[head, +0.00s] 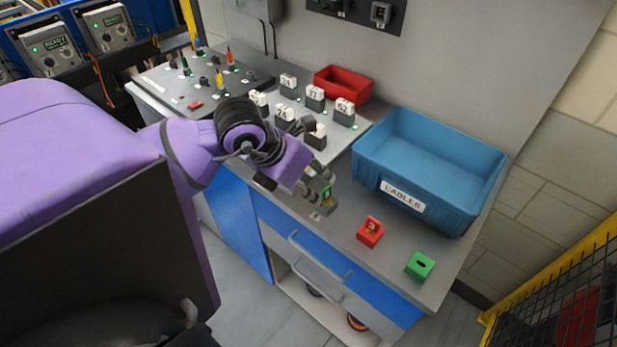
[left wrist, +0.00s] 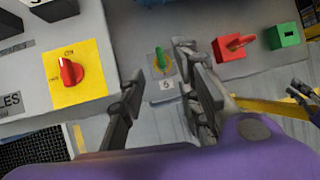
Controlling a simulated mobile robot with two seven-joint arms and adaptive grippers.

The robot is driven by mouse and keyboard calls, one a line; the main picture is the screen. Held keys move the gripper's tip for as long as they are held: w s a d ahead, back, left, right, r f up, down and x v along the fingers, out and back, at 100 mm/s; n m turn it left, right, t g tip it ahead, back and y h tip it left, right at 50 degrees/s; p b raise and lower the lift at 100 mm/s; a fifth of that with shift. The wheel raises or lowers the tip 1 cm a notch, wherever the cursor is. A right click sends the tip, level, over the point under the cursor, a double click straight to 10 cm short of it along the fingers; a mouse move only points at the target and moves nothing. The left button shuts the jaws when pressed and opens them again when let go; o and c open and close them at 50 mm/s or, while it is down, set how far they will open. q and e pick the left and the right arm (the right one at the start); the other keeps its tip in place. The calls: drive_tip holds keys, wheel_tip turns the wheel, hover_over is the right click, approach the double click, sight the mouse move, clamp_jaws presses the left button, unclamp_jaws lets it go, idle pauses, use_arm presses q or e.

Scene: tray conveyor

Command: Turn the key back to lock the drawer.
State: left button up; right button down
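A green key (left wrist: 160,57) stands in a round yellowish lock on a small grey block with a label. In the head view the block (head: 322,210) sits at the bench's front edge. My left gripper (left wrist: 160,66) has its fingers apart, one on each side of the key, with visible gaps; it does not look shut on it. In the head view this gripper (head: 318,184) is just above the block. The drawer front (head: 345,268), blue with a grey handle, is below; it looks closed. A dark jointed part at the left wrist view's right edge looks like my right gripper (left wrist: 302,92).
A red block (head: 370,234) and a green block (head: 420,265) stand along the bench edge to the right. A blue bin (head: 440,165) labelled CABLES is behind them. Several numbered blocks and a red tray (head: 343,83) are farther back. The left wrist view shows a red knob (left wrist: 68,73).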

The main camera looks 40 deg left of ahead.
sight(324, 191)
use_arm(q)
drive_tip(key=x, duration=0.6)
drive_tip(key=shift+c, duration=0.2)
clamp_jaws()
drive_tip(key=shift+s+d+r+n+y, duration=0.1)
drive_tip(key=shift+n+y, duration=0.25)
drive_tip(key=shift+n, duration=0.4)
drive_tip(key=shift+d+n+y, duration=0.1)
drive_tip(key=shift+n+y, duration=0.25)
drive_tip(key=shift+n, duration=0.4)
drive_tip(key=shift+d+n+y, duration=0.2)
drive_tip(key=shift+n+y, duration=0.3)
drive_tip(key=shift+n, duration=0.4)
drive_tip(key=shift+n+y, duration=0.3)
drive_tip(key=shift+n, duration=0.3)
